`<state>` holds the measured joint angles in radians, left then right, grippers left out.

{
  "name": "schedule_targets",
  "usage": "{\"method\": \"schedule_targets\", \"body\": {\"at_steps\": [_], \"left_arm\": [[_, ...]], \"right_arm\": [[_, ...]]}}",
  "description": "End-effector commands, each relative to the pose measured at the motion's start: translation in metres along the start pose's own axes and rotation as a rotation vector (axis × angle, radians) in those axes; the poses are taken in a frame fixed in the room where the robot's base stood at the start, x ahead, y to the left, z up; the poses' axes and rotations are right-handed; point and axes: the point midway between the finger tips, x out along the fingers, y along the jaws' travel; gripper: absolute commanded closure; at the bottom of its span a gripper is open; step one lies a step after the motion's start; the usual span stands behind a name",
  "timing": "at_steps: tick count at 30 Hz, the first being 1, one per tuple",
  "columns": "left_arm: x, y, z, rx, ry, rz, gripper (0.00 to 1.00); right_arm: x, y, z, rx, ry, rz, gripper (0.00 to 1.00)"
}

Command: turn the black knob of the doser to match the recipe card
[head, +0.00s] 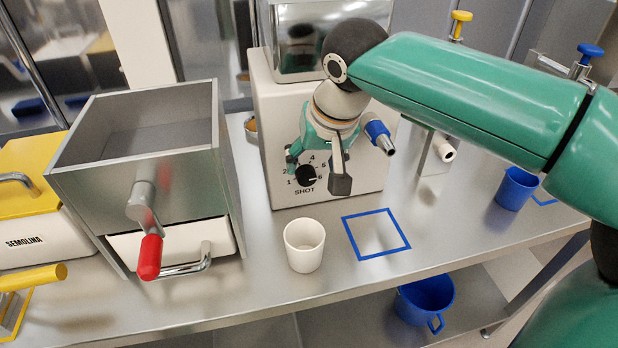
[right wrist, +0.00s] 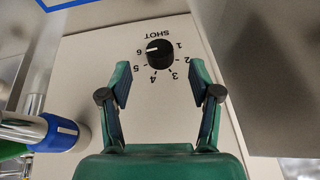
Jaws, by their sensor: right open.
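The doser (head: 272,120) is a white box with a steel hopper on top. Its black knob (head: 306,176) is on the front face, with numbers around it and SHOT printed below. In the right wrist view the knob (right wrist: 160,53) appears upside down, its white mark pointing at 6. My right gripper (head: 318,168) is open in front of the knob. In the right wrist view its fingers (right wrist: 160,78) are spread, with the knob just beyond and between the tips, apparently untouched. I cannot make out a recipe card. My left gripper is not in view.
A blue-tipped nozzle (head: 377,133) sticks out right of the knob. A white cup (head: 304,245) stands below, beside a blue square outline (head: 376,234). A steel box with a red-handled crank (head: 151,257) is at left. A blue cup (head: 516,188) stands right.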

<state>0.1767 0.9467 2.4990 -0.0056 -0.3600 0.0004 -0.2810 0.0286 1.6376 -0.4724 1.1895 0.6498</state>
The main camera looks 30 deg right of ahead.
Motion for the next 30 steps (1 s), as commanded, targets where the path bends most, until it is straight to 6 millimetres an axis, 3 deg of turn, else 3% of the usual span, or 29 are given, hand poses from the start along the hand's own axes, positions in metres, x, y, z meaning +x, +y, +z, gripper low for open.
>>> {"method": "schedule_targets", "body": {"at_steps": [3,9,21,23,30], "left_arm": [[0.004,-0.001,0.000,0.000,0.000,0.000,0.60],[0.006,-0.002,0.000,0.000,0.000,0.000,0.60],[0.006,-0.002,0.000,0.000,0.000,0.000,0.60],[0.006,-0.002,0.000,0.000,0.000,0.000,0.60],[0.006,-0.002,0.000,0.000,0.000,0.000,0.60]], "right_arm": [[0.025,0.001,0.001,0.001,-0.003,0.002,0.37],[0.049,0.000,0.000,0.001,0.000,0.000,0.37],[0.057,0.000,0.000,0.001,0.001,0.000,0.37],[0.057,0.000,0.000,0.001,0.001,0.000,0.44],[0.057,0.000,0.000,0.001,0.001,0.000,0.84]]}}
